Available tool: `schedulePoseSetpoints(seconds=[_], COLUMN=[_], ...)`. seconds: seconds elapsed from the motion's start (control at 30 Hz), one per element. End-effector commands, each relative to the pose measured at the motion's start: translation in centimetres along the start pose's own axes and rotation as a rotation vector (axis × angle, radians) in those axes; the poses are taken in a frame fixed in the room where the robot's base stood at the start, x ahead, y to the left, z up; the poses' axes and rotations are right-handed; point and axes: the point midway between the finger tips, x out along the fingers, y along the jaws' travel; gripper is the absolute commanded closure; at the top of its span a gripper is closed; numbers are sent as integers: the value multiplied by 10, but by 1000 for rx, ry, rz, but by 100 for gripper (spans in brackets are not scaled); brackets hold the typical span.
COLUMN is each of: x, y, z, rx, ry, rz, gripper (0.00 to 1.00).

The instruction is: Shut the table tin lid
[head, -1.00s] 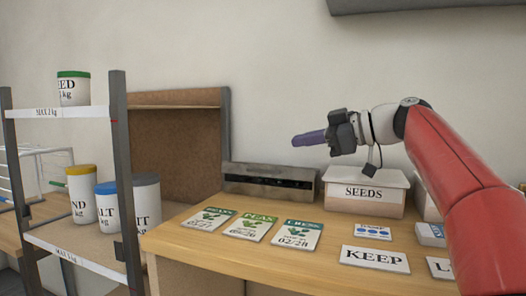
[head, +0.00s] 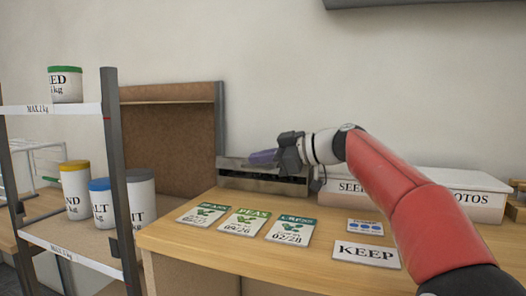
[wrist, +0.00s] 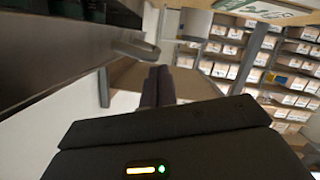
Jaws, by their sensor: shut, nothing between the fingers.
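A long grey metal box (head: 233,183), which looks like the tin, stands at the back of the wooden table against the wall. A dark gap runs along its front; I cannot tell the exact angle of its lid. My gripper (head: 258,157) is shut and empty, its purple fingers pointing left at the level of the box's upper part and hiding some of it. I cannot tell whether they touch. In the wrist view, the shut fingers (wrist: 158,72) show beside a dark grey panel (wrist: 60,50) with a grey handle-like bracket (wrist: 136,48).
White boxes marked SEEDS (head: 345,187) and PHOTOS (head: 480,207) stand right of it, partly behind my arm. Seed packets (head: 245,222) and a KEEP card (head: 366,254) lie in front. A brown open-fronted cabinet (head: 170,150) and a rack with tubs (head: 75,190) are left.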

Motion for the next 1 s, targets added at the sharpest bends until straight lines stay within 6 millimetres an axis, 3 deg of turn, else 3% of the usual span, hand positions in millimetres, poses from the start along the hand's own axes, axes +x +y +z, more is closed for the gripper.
schedulePoseSetpoints(seconds=[0.37, 0.7, 1.0], x=[0, 5, 4], y=[0, -11, -10], z=[2, 20, 17], rx=[0, -1, 0], ry=[0, 0, 0], rz=[0, 1, 0], gripper=[100, 100, 100])
